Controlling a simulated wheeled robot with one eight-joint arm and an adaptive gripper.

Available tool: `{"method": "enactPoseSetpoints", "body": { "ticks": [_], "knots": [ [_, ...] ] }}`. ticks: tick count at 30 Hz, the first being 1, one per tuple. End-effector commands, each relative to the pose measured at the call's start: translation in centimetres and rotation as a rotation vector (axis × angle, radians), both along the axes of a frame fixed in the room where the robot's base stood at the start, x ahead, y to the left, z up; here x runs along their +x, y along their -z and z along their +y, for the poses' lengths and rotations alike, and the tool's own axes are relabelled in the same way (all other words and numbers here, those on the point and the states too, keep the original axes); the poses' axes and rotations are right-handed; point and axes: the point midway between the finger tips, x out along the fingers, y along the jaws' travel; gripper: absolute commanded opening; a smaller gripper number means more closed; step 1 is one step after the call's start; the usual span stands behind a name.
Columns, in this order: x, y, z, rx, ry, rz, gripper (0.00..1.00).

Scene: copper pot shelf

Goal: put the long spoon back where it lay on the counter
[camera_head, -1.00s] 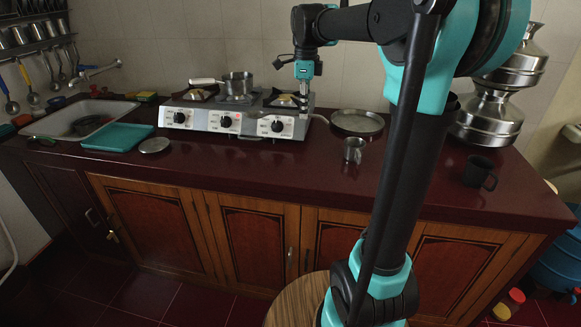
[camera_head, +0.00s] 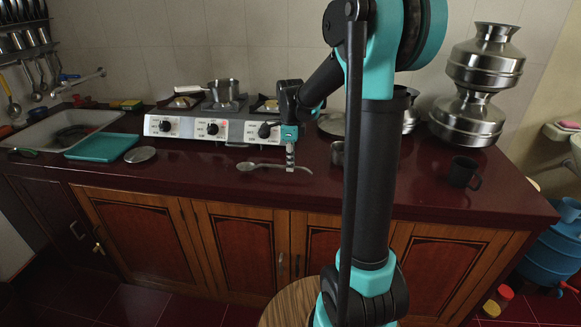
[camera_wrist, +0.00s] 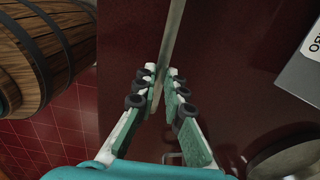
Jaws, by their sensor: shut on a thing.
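The long spoon (camera_head: 252,166) is a grey metal spoon. In the head view it is level, at or just above the dark red counter (camera_head: 215,180) in front of the stove, its bowl to the left. I cannot tell whether it touches the counter. My gripper (camera_head: 290,165) points down and is shut on the handle near its right end. In the wrist view my gripper (camera_wrist: 160,90) has the handle (camera_wrist: 173,40) between its fingertips, the handle running up out of the picture.
The stove (camera_head: 205,128) stands behind the spoon with a small pot (camera_head: 224,91) on it. A metal cup (camera_head: 337,153) is close right of my gripper. A round lid (camera_head: 140,155) and teal tray (camera_head: 103,147) lie left. A black mug (camera_head: 463,172) stands right.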

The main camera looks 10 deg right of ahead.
Motion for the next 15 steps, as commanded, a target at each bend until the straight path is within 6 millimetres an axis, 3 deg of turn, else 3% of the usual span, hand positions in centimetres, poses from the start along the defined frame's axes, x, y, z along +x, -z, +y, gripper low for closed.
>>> {"method": "enactPoseSetpoints", "body": {
  "ticks": [4, 11, 12, 15],
  "knots": [
    [0.02, 1.47, 0.00, 0.000, 0.000, 0.000, 0.00],
    [-0.03, 1.65, 0.00, 0.000, 0.000, 0.000, 0.00],
    [-0.03, 1.66, 0.00, 0.000, 0.000, 0.000, 0.15],
    [-0.03, 1.64, 0.00, 0.000, 0.000, 0.000, 0.28]
  ]
}}
